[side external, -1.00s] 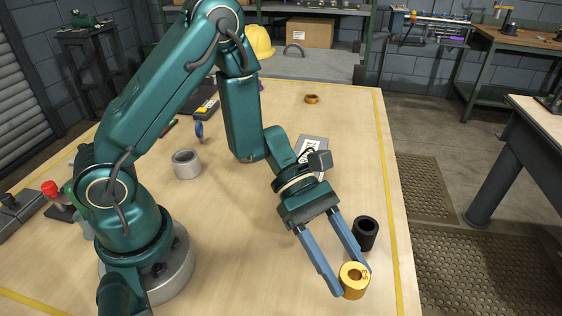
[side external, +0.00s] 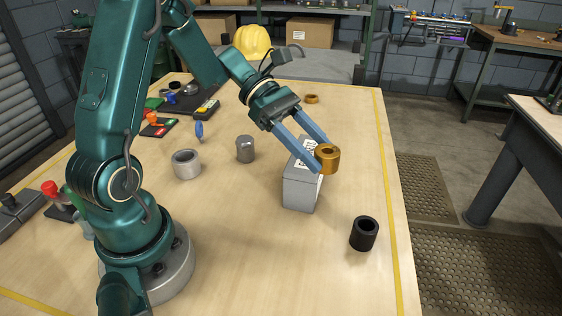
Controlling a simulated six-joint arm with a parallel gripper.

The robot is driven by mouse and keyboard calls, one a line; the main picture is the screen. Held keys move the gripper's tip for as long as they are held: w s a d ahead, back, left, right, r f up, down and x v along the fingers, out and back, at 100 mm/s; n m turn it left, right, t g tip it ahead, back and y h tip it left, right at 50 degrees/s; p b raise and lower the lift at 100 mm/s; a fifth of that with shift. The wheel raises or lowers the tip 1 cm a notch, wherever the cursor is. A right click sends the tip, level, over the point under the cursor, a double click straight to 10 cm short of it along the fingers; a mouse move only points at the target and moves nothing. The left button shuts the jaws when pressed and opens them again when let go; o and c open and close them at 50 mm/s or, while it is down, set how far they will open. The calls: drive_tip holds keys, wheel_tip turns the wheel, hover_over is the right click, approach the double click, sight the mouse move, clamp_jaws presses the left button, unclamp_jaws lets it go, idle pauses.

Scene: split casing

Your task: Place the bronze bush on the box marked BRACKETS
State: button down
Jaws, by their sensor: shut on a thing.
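The bronze bush (side external: 329,162) is a short golden-brown cylinder with a hole through it. My gripper (side external: 322,155) is shut on it, and its blue fingers reach down from the upper left. The bush is roughly upright and appears in front of the right upper edge of a grey box (side external: 299,193). Whether it touches the box or hangs above it, I cannot tell. The box has a white label on top, partly hidden by the fingers. The label's wording is too small to read.
A black sleeve (side external: 364,234) stands right of and nearer than the box. A grey metal cylinder (side external: 245,150) and a pale grey ring (side external: 186,164) stand to the left. A low bronze ring (side external: 312,99) lies farther back. The table's front middle is clear.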

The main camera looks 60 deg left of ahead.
drive_tip(key=w+a+n+t, duration=0.1)
drive_tip(key=a, duration=0.2)
drive_tip(key=w+a+n+t+y, duration=0.1)
drive_tip(key=a, duration=0.1)
drive_tip(key=a+n+t, duration=0.1)
drive_tip(key=a+n, duration=0.1)
drive_tip(key=a, duration=0.1)
drive_tip(key=shift+w+a+r+t+y, duration=0.3)
drive_tip(key=shift+w+r+t+y, duration=0.05)
drive_tip(key=shift+w+t+y, duration=0.05)
drive_tip(key=shift+f, duration=2.2)
drive_tip(key=shift+f, duration=0.1)
drive_tip(key=shift+c, duration=1.4)
unclamp_jaws()
drive_tip(key=shift+f, duration=0.1)
